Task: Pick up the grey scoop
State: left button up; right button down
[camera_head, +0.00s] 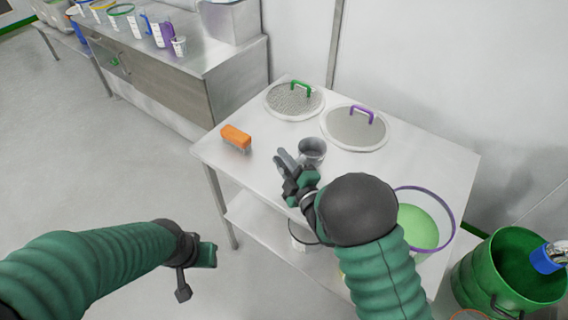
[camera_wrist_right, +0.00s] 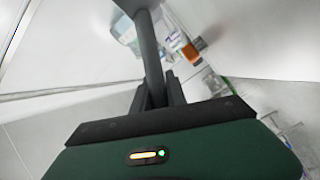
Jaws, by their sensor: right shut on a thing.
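The grey scoop (camera_head: 312,152) shows at the middle of the table in the head view, its round bowl just beyond my right gripper (camera_head: 287,166). In the right wrist view, its dark grey handle (camera_wrist_right: 150,55) runs up from between my right fingers (camera_wrist_right: 158,97), which are shut on it. The bowl end is mostly cut off at the top of that view. Whether the scoop touches the table is unclear. My left gripper (camera_head: 195,267) hangs over the floor at the lower left, away from the table; its jaw opening cannot be made out.
The steel table (camera_head: 245,178) carries an orange-topped brush (camera_head: 237,137) at left and two round sieve lids with green (camera_head: 301,87) and purple (camera_head: 363,112) handles behind. A purple-rimmed bowl with green contents (camera_head: 418,226) is at right. A green drum (camera_head: 512,272) stands at lower right.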

jog(key=s+d+r+p, duration=0.1)
jog(key=s+p, duration=0.3)
jog(key=s, duration=0.4)
jog(key=s+d+r+p, duration=0.1)
jog(key=s+d+p, duration=0.1)
jog(key=s+p, duration=0.2)
jog(key=s, duration=0.3)
jog(key=shift+s+d+r, duration=0.2)
jog(key=shift+s+d, duration=0.1)
jog(key=shift+s, duration=0.05)
